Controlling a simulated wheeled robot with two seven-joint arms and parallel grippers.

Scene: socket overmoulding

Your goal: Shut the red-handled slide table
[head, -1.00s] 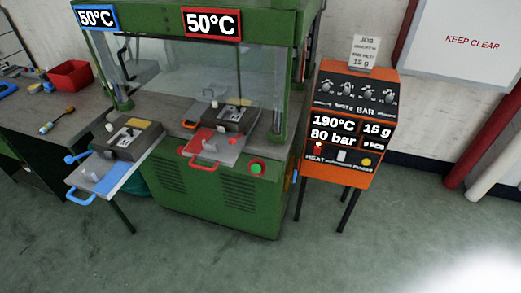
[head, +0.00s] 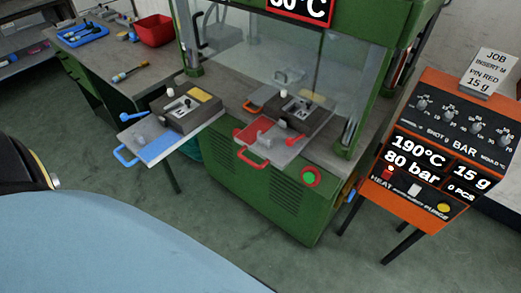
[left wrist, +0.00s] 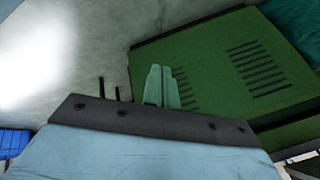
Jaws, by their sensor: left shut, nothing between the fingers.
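The red-handled slide table (head: 300,145) sticks out of the front of the green press, with a red plate on it and its red loop handle (head: 253,163) at the front edge. My left gripper (left wrist: 162,87) shows in the left wrist view, fingers together and empty, with the green vented cabinet (left wrist: 215,70) beyond. It is not visible in the head view. My right gripper is in neither view.
An orange control unit (head: 425,150) on black legs stands right of the press. A bench (head: 100,60) with a red bin (head: 154,30) is at the upper left. The floor in front of the press is clear. My light blue body part fills the lower left.

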